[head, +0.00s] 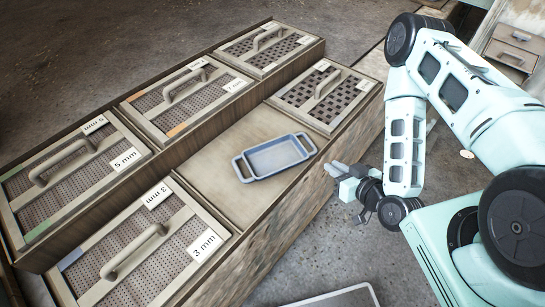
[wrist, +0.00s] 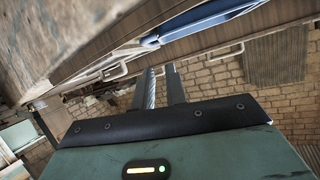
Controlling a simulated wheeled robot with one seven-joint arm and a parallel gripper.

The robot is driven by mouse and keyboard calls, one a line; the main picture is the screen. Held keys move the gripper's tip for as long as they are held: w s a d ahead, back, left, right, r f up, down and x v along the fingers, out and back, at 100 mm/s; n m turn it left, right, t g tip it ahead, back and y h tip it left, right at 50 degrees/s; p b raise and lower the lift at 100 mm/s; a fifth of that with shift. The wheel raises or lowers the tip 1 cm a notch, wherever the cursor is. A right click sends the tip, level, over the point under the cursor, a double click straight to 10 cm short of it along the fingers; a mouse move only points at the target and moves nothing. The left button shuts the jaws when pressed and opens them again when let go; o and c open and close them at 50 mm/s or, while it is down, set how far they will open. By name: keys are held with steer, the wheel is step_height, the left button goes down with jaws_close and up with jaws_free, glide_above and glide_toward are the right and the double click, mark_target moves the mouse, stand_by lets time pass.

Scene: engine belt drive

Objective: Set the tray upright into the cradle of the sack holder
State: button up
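A shallow blue tray (head: 277,155) with a loop handle at each short end lies flat on a bare beige panel between the sieve frames. It also shows edge-on at the top of the wrist view (wrist: 205,22). My gripper (head: 335,169) is to the right of the tray, beside the bench's near side, apart from the tray. In the wrist view its two fingers (wrist: 161,82) stand apart with nothing between them. I cannot make out the sack holder or its cradle in either view.
The stepped wooden bench (head: 240,262) holds several handled sieve frames, including one marked 3 mm (head: 120,272) and one at the tray's right (head: 300,98). A pale-rimmed flat object (head: 345,298) is at the bottom edge. Drawers (head: 515,45) stand at the upper right.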

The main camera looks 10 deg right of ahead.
steer(key=b+x, duration=0.4)
steer(key=x, duration=0.1)
steer(key=b+x, duration=0.4)
steer(key=x, duration=0.2)
steer(key=shift+w+r+b, duration=0.1)
steer(key=shift+r+b, duration=0.15)
steer(key=shift+b, duration=0.1)
steer(key=shift+p+x, duration=0.6)
steer(key=shift+x, duration=2.5)
jaws_close()
steer(key=shift+r, duration=0.1)
